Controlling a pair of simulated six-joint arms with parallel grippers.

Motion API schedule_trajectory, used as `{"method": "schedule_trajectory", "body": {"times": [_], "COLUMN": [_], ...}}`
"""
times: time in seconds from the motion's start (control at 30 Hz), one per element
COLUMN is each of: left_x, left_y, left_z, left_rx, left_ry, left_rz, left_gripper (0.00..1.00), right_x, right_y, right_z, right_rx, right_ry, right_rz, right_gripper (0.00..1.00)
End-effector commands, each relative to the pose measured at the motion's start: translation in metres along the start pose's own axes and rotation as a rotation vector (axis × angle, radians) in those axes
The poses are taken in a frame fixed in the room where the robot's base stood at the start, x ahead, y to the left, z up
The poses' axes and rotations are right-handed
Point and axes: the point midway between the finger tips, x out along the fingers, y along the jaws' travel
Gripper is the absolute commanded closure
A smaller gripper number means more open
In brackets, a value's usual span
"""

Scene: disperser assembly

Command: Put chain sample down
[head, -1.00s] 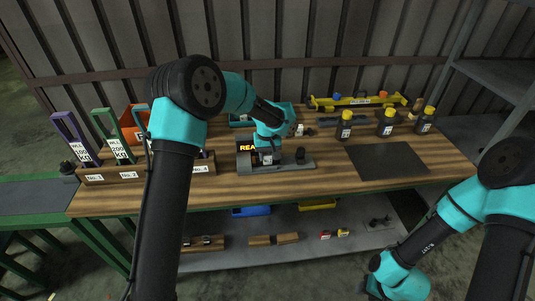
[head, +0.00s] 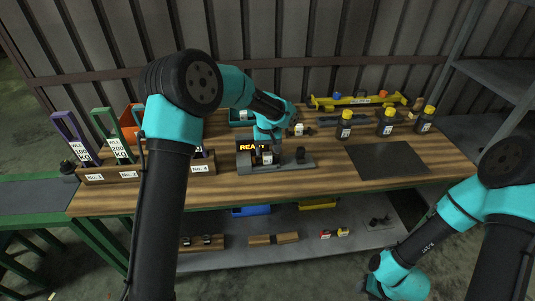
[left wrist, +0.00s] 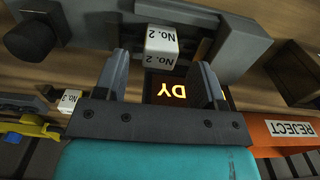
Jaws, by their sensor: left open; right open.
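The chain sample, a small white block marked No. 2 (head: 267,158), sits on the grey tester (head: 301,164) with the lit READY display. In the left wrist view the same block (left wrist: 161,45) shows just beyond my fingertips, between their lines. My left gripper (head: 266,140) is just above the sample. Its two fingers (left wrist: 160,75) are spread, with nothing held between them, and appear apart from the block. The sample's lower part is hard to make out. My right arm hangs at the lower right, its fingers outside the picture.
A wooden rack (head: 150,174) with coloured handled samples stands at the left. Another white No. 2 block (head: 299,129) is behind the tester. Several dark bottles with yellow caps (head: 386,124) and a dark mat (head: 388,160) are at the right. An orange REJECT bin (left wrist: 285,135) is nearby.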

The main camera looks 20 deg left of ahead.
Motion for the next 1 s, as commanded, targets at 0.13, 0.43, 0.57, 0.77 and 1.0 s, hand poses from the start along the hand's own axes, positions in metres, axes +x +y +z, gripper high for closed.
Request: {"method": "schedule_trajectory", "body": {"times": [0.13,0.43,0.57,0.77,1.0], "left_x": [-0.030,-0.084,-0.097,-0.103,-0.103], "left_y": [0.000,0.000,0.000,0.000,0.000], "left_z": [-0.001,0.000,0.000,0.000,0.000], "left_rx": [0.000,0.001,0.001,0.001,0.001], "left_ry": [0.003,0.001,0.000,-0.001,-0.001], "left_rz": [0.003,0.002,0.002,0.002,0.001], "left_gripper": [0.36,0.36,0.36,0.36,0.36], "right_x": [0.000,0.000,0.000,0.000,0.000], "right_y": [0.000,0.000,0.000,0.000,0.000], "right_z": [0.000,0.000,0.000,0.000,0.000], "right_rx": [0.000,0.000,0.000,0.000,0.000], "right_ry": [0.000,0.000,0.000,0.000,0.000], "right_rz": [0.000,0.000,0.000,0.000,0.000], "right_gripper": [0.57,0.57,0.57,0.57,0.57]}}
